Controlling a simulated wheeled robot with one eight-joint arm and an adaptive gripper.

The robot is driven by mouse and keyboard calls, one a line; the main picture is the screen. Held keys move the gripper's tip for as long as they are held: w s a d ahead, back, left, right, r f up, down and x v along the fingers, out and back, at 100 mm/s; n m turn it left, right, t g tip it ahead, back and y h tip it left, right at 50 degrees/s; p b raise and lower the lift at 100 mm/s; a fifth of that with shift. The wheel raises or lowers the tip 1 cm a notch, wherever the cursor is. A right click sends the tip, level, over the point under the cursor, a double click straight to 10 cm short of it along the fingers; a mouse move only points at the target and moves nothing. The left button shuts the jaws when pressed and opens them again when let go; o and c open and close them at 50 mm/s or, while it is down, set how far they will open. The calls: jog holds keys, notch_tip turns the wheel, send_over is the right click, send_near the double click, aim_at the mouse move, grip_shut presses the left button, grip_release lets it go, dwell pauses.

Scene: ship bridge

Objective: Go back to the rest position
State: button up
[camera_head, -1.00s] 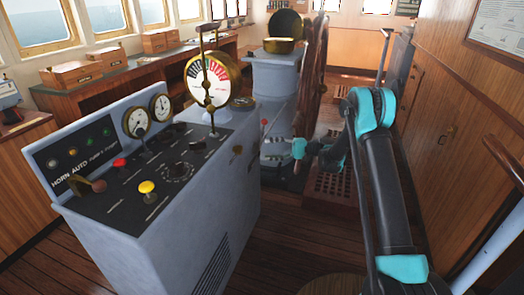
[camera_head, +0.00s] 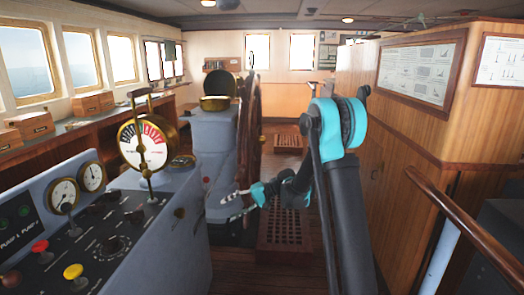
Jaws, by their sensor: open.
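My arm (camera_head: 346,200) rises on the right of the view and bends at a turquoise joint, with its forearm reaching away and its end turned left. My gripper (camera_head: 229,205) is small in the view, in front of the grey wheel pedestal. Its fingers point left and are spread open, with nothing seen between them. It is to the right of the grey control console (camera_head: 190,235), and a gap to the console cannot be judged exactly.
The console carries a telegraph dial (camera_head: 143,145), gauges, and red and yellow knobs. The ship's wheel (camera_head: 247,125) stands behind my gripper. A wooden handrail (camera_head: 465,235) and wood-panelled wall (camera_head: 400,150) bound the right. A floor grating (camera_head: 284,235) lies in the aisle.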

jog(key=s+d+f+t+h, duration=0.2)
jog(key=s+d+h, duration=0.4)
jog(key=s+d, duration=0.8)
jog(key=s+d+f+t+h, duration=0.3)
jog(key=s+d+h, duration=0.4)
jog(key=s+d, duration=0.7)
jog(key=d, duration=0.3)
jog(key=shift+d+m+t, duration=0.3)
jog(key=shift+m+t, duration=0.1)
